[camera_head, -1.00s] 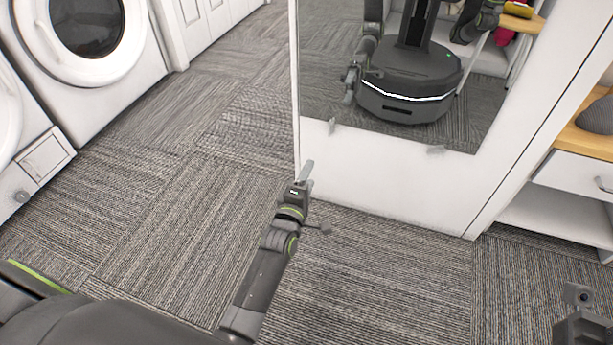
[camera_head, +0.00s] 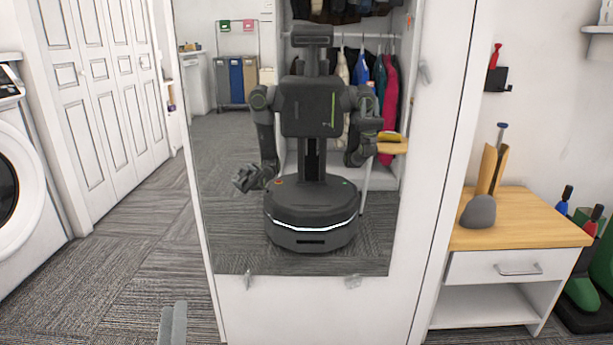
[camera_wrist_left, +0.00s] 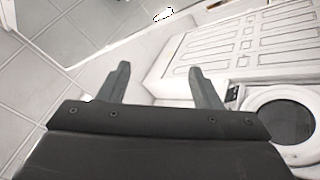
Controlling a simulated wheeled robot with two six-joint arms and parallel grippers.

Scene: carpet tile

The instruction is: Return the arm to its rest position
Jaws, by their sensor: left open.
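My left gripper (camera_head: 172,325) shows only as grey fingertips at the bottom edge of the head view, in front of the mirror door and above the carpet. In the left wrist view its two fingers (camera_wrist_left: 162,85) stand apart with nothing between them. The rest of my left arm is below the head view. My right gripper is outside both views. A mirror (camera_head: 230,235) on the white door reflects my own body, with both arms bent at its sides.
A washing machine (camera_head: 25,215) and white panelled doors (camera_head: 88,95) stand at the left. A wooden-topped side table (camera_head: 540,225) at the right bears a grey rounded object (camera_head: 479,212) and a tan holder (camera_head: 488,168). Carpet (camera_head: 150,265) is clear at the lower left.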

